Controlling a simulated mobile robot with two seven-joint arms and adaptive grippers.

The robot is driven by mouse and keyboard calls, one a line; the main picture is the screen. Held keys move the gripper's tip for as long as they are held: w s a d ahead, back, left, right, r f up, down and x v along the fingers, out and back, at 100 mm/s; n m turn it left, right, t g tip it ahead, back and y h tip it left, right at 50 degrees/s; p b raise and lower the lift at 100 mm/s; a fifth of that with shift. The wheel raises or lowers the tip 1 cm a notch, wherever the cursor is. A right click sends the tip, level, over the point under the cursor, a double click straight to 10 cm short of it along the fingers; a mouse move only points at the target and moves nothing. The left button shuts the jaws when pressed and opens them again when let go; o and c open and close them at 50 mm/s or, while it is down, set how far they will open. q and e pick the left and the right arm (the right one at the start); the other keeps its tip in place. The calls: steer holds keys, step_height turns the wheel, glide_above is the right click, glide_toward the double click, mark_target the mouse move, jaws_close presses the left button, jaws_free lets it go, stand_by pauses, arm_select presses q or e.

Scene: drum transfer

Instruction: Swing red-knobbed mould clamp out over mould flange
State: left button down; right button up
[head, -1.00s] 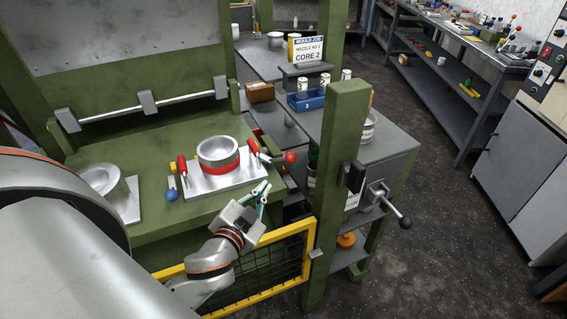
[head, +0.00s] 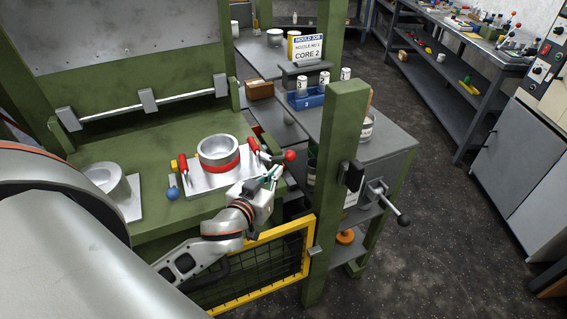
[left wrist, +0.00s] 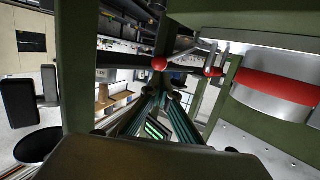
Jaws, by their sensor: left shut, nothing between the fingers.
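The mould (head: 218,152) is a silver cylinder with a red band on a pale plate (head: 200,185) on the green press bed. The clamp's red knob (head: 289,155) sticks out at the plate's right, beside a red handle (head: 253,145). In the left wrist view the red knob (left wrist: 159,64) is just beyond the fingertips, with the red-banded mould (left wrist: 280,88) at right. My left gripper (head: 273,172) is shut and empty, just below and left of the knob; contact cannot be told. My right gripper is not in view.
A yellow-framed mesh guard (head: 305,250) stands below my left arm. A green post (head: 335,190) with a black-knobbed lever (head: 404,220) is to the right. A blue-knobbed part (head: 172,193) sits at the plate's left. A second metal part (head: 108,182) lies further left.

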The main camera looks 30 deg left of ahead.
mark_target(288, 159)
arm_select(q)
steer(key=x, duration=0.5)
steer(key=shift+w+f, duration=0.1)
steer(key=shift+w, duration=0.25)
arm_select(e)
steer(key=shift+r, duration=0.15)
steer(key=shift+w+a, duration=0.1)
